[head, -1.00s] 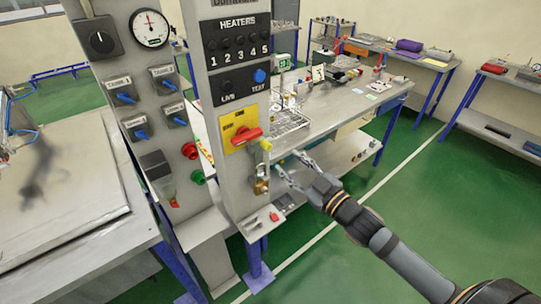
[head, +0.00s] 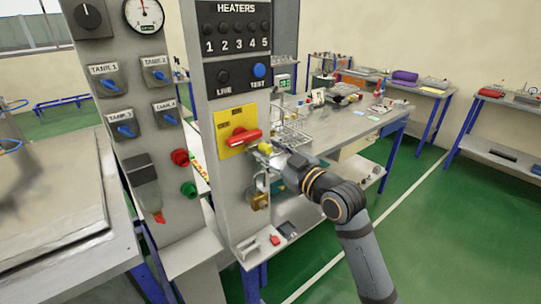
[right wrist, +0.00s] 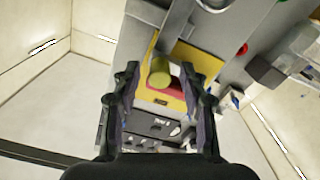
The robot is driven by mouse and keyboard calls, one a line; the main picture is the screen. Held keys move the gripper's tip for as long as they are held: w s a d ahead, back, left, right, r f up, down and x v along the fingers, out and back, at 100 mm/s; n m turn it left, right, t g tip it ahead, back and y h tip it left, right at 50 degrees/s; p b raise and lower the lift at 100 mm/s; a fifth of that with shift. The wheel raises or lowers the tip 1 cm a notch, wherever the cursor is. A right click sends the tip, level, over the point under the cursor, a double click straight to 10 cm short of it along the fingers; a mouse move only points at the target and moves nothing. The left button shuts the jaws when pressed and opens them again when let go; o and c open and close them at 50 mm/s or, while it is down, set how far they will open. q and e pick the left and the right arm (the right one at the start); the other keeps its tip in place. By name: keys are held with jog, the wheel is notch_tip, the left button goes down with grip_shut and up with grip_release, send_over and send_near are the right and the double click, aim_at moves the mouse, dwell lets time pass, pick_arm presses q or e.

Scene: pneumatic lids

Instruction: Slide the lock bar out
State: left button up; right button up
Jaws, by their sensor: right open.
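A red rotary handle (head: 243,137) sits on a yellow plate (head: 228,120) on the grey panel post. A short yellow round end (head: 265,148), which looks like the end of the lock bar, sticks out beside the handle. In the right wrist view this yellow end (right wrist: 160,73) faces the camera between the fingers. My right gripper (head: 272,160) is at the post's right side; in the wrist view the gripper (right wrist: 160,75) is open, one finger on each side of the yellow end, with gaps. A brass padlock (head: 258,201) hangs below. My left gripper is not in view.
The post carries a heaters panel (head: 238,38) above the handle. A left panel holds several blue tank switches (head: 122,131) and a gauge (head: 145,14). A small red object (head: 275,240) lies on the ledge below. A cluttered workbench (head: 345,128) stands behind my right arm.

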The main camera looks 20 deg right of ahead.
grip_shut()
dwell(0.3)
